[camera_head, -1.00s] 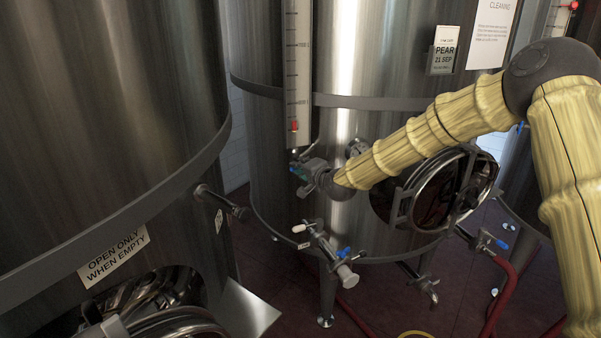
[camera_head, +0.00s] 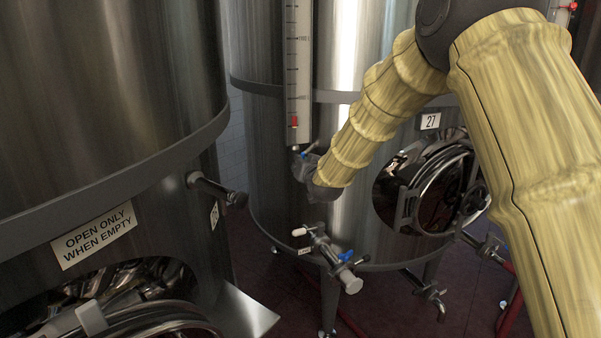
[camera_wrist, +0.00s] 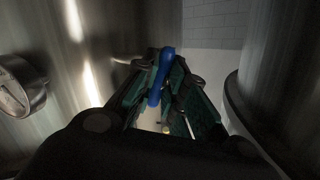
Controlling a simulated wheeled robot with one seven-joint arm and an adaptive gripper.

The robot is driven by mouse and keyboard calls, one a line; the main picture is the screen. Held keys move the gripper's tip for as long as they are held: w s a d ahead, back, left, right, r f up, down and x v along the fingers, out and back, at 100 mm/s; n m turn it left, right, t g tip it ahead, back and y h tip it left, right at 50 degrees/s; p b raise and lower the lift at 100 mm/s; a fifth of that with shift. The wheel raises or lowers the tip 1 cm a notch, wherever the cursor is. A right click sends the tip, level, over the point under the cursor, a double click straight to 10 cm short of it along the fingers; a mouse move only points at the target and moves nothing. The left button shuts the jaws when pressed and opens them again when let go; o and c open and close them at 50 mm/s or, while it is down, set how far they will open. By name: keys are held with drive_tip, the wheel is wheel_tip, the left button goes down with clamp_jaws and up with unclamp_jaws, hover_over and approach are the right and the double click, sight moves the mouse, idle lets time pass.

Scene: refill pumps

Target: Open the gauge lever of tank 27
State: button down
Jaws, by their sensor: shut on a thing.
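Tank 27 (camera_head: 345,110) is the steel tank in the middle of the head view, with its "27" plate (camera_head: 430,121) above the round hatch. A clear gauge (camera_head: 298,75) with a red marker runs down its front. The blue gauge lever (camera_head: 310,149) is at the gauge's foot, partly hidden by my gripper (camera_head: 302,165). In the wrist view the blue lever (camera_wrist: 162,75) lies between the green-padded fingers of my gripper (camera_wrist: 165,90), which is shut on it. The valve body behind is mostly hidden.
A lower valve with a blue handle (camera_head: 346,255) sticks out below my gripper. The hatch (camera_head: 435,185) is right of it. Another tank (camera_head: 105,100) fills the left, with a pipe stub (camera_head: 217,189) pointing towards tank 27. In the wrist view a round fitting (camera_wrist: 20,85) is at left.

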drive_tip(key=shift+f+n+t+h+b, duration=0.2)
drive_tip(key=shift+n+t+h+b, duration=0.15)
drive_tip(key=shift+n+b, duration=1.15)
drive_tip(key=shift+n, duration=0.3)
drive_tip(key=c, duration=1.5)
unclamp_jaws()
drive_tip(key=shift+o, duration=0.2)
drive_tip(key=shift+r, duration=0.1)
drive_tip(key=v, duration=1.2)
